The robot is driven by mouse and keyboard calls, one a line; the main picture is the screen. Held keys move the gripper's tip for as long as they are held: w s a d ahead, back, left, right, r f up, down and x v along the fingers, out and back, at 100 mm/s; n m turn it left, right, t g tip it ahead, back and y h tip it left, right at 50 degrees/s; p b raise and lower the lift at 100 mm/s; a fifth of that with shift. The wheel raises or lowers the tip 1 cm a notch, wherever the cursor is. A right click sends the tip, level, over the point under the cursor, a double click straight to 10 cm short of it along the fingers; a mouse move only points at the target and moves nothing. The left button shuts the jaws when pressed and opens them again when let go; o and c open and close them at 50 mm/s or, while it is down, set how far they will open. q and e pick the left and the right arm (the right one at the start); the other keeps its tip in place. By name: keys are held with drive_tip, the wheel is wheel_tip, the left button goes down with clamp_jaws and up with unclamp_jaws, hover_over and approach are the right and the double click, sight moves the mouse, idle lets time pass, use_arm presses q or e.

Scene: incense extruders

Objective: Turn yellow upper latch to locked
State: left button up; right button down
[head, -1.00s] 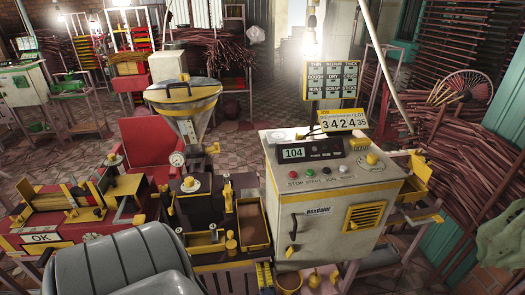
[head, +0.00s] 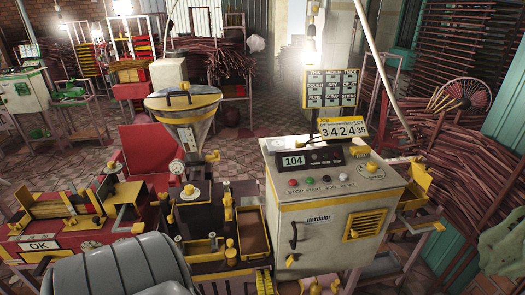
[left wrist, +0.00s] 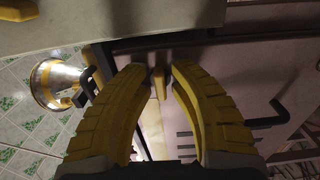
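In the left wrist view, my left gripper (left wrist: 159,72) has two ridged yellow fingers curving inward, with a gap between their tips. A small narrow yellow piece, seemingly a latch (left wrist: 158,83), shows between the tips, with a slight gap on each side. I cannot tell its lock position or whether it is the upper one. My right gripper is not in view.
A grey control cabinet (head: 330,222) stands right of centre, with a black handle (head: 294,234) and a yellow piece (head: 290,260) on its front. A metal hopper (head: 183,105) is at its left. A black handle (left wrist: 268,116) lies right of my fingers.

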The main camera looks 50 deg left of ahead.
use_arm(q)
drive_tip(key=v, duration=0.7)
drive_tip(key=shift+s+d, duration=0.15)
drive_tip(key=shift+d, duration=0.05)
idle(0.3)
